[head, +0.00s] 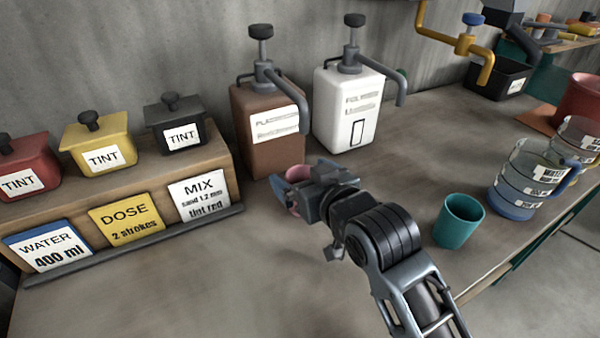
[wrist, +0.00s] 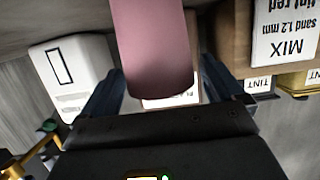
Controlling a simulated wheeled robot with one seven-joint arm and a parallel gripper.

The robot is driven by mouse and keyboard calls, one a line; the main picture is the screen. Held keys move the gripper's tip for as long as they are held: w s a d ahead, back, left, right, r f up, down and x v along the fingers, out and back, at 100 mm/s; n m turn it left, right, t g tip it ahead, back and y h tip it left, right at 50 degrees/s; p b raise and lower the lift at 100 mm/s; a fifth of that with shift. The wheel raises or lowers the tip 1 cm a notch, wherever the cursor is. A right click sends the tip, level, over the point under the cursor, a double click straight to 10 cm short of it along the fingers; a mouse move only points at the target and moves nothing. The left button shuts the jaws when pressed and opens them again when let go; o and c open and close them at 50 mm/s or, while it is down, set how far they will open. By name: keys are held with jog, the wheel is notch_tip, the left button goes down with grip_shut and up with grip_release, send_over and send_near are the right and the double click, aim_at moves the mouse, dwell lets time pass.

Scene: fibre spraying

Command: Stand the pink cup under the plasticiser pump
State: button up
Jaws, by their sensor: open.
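The pink cup (head: 298,173) stands on the bench in front of the brown pump bottle (head: 265,150), near the foot of its spout, mostly hidden behind my gripper (head: 293,192). The brown bottle's label is only partly legible. In the wrist view the pink cup (wrist: 155,45) is between the two dark fingers of my gripper (wrist: 163,78). The jaws are open, with a finger on either side of the cup. Whether either finger touches it I cannot tell. The brown bottle's white label shows behind the cup in the wrist view.
A white pump bottle (head: 350,115) stands right of the brown one. A wooden rack (head: 215,165) with tint boxes and cards is at left. A teal cup (head: 459,220) and clear measuring jugs (head: 520,180) stand at right. The front bench is clear.

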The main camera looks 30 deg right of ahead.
jog(key=v, duration=1)
jog(key=shift+s+b, duration=0.15)
jog(key=shift+b, duration=0.15)
jog(key=s+f, duration=0.2)
jog(key=s, duration=0.2)
jog(key=s+f, duration=0.2)
jog(key=s, duration=0.3)
jog(key=s+f, duration=0.3)
jog(key=s, duration=0.2)
jog(key=shift+s+d, duration=0.1)
jog(key=s+f+v, duration=0.1)
jog(key=f+v, duration=0.2)
jog(key=v, duration=1.2)
